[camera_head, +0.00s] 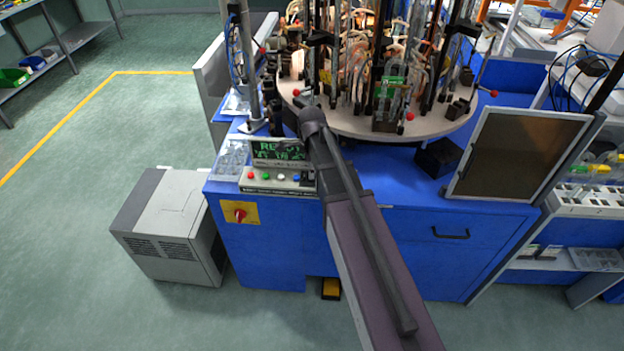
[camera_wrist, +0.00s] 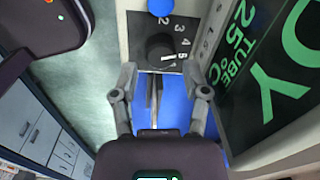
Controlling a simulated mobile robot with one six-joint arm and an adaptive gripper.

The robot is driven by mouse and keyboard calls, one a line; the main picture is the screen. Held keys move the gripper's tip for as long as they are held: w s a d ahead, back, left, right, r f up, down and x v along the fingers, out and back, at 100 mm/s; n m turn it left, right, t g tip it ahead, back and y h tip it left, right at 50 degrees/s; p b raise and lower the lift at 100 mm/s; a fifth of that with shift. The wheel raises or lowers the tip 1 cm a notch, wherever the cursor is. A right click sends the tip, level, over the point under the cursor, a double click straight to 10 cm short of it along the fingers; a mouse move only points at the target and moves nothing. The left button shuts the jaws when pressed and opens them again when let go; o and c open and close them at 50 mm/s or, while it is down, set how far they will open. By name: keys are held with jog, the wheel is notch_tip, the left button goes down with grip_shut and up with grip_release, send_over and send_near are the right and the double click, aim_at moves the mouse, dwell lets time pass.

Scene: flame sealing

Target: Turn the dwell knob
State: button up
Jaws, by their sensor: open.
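The dwell knob (camera_wrist: 160,52) is a black round knob with a white pointer line, on a dark dial plate in the wrist view. Numbers 2 to 5 show beside it, and the pointer lies near the 5. My gripper (camera_wrist: 161,78) is open, with one finger on each side and the knob ahead, between the lines of the fingertips. I cannot tell whether a finger touches it. In the head view the control panel (camera_head: 262,187) carries coloured buttons; my arm covers its right end, so the knob and my gripper are not clear there.
A green-text display (camera_wrist: 258,55) stands close to the right finger in the wrist view. A blue button (camera_wrist: 160,7) sits beyond the knob. Above the panel, the round turntable (camera_head: 350,126) holds glassware and rods. A red switch (camera_head: 239,214) is on the blue cabinet front.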

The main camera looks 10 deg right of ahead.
jog(key=shift+f+b, duration=1.1)
jog(key=shift+f, duration=0.25)
grip_shut()
